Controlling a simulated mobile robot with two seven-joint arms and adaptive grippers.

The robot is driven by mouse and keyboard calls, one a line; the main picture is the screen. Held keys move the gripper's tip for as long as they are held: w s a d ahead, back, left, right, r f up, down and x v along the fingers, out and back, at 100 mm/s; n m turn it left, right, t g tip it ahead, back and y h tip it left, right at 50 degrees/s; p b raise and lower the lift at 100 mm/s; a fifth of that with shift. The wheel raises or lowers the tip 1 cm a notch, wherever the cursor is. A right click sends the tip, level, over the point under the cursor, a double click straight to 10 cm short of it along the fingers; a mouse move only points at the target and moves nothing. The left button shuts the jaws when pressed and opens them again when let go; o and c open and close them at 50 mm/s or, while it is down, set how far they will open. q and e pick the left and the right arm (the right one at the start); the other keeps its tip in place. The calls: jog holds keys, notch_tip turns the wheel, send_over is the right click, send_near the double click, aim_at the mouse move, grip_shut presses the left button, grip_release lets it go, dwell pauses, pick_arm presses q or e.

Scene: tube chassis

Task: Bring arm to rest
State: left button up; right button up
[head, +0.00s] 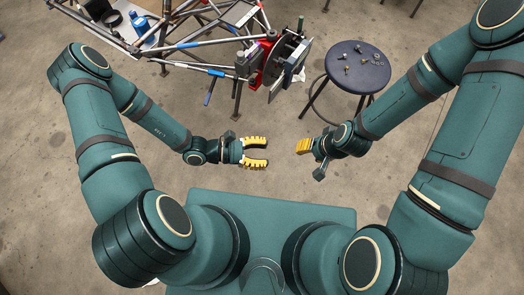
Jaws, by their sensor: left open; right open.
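My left gripper (256,152) is open and empty, its two yellow fingers spread and pointing right. It hangs over bare floor in front of my body. My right gripper (303,146) faces left, a short way from the left one and not touching it. Its yellow fingers overlap from this angle, and nothing shows in its grasp. Both of my teal arms are bent inward at the elbows.
A tube chassis (195,45) stands at the top left, with a red and dark assembly (268,62) at its right end. A round dark stool (357,66) with small metal parts on it stands right of that. Concrete floor (285,115) is clear around the grippers.

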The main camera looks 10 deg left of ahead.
dwell(0.3)
pick_arm(q)
jog(key=s+a+f+m+g+y, duration=0.2)
jog(key=s+a+m+g+y, duration=0.2)
jog(key=s+m+g+y, duration=0.55)
jog(key=w+a+r+m+t+y, duration=0.1)
jog(key=w+r+m+t+y, duration=0.1)
jog(key=w+m+t, duration=0.6)
jog(key=shift+w+a+r+m, duration=0.3)
jog(key=shift+w+r+m, duration=0.05)
jog(key=shift+w, duration=0.85)
jog(key=shift+y, duration=0.25)
